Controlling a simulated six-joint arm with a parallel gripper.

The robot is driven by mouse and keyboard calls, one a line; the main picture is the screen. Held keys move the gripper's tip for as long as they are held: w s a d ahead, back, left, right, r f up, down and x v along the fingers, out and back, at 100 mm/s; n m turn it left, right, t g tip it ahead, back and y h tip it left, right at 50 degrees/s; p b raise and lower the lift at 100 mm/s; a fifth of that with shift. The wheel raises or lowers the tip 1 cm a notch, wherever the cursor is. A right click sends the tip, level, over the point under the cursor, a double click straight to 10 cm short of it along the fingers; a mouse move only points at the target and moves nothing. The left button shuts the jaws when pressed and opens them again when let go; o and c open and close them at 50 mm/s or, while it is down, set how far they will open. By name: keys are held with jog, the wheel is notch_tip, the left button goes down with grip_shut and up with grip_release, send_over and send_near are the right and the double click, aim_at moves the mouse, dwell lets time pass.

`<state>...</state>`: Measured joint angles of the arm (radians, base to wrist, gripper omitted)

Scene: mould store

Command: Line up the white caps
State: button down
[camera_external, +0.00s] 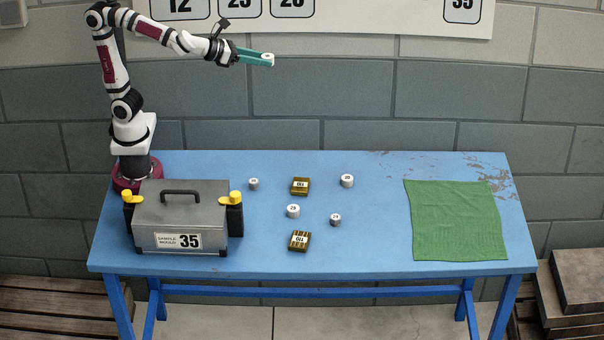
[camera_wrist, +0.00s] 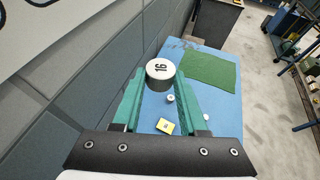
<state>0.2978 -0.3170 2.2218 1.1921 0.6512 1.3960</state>
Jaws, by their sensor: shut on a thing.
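My gripper (camera_external: 264,60) has teal fingers and is raised high above the table, in front of the wall. It is shut on a white cap marked 16 (camera_wrist: 160,70), held between the fingertips. Several other white caps stand on the blue table, scattered and not in one row: a small one at the back left (camera_external: 253,184), one at the back right (camera_external: 347,181), one in the middle (camera_external: 293,211) and one front right (camera_external: 335,220). Their numbers are too small to read surely.
Two brass blocks stand among the caps, one behind (camera_external: 300,186) and one in front (camera_external: 299,240). A grey mould case marked 35 (camera_external: 181,215) stands at the left. A green cloth (camera_external: 455,220) lies at the right. The blue table (camera_external: 385,240) is clear before the cloth.

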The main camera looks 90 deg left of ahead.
notch_tip(320, 180, down, 10)
jog(key=w+a+f+n+g+y, duration=0.1)
jog(key=w+a+n+g+y, duration=0.15)
jog(key=n+y, duration=0.25)
jog(key=n+g+y, duration=0.4)
jog(key=n+g, duration=1)
jog(key=g, duration=0.1)
send_over(237, 168)
notch_tip(237, 168, down, 28)
jog(key=shift+r, duration=0.25)
jog(key=shift+f, duration=0.85)
jog(key=shift+f+h, duration=0.3)
jog(key=shift+f, duration=0.35)
jog(key=shift+c, duration=1.8)
grip_release()
jog(key=shift+f, duration=0.1)
jog(key=v, duration=1.6)
jog(key=shift+w+a, duration=0.15)
jog(key=shift+w, duration=0.05)
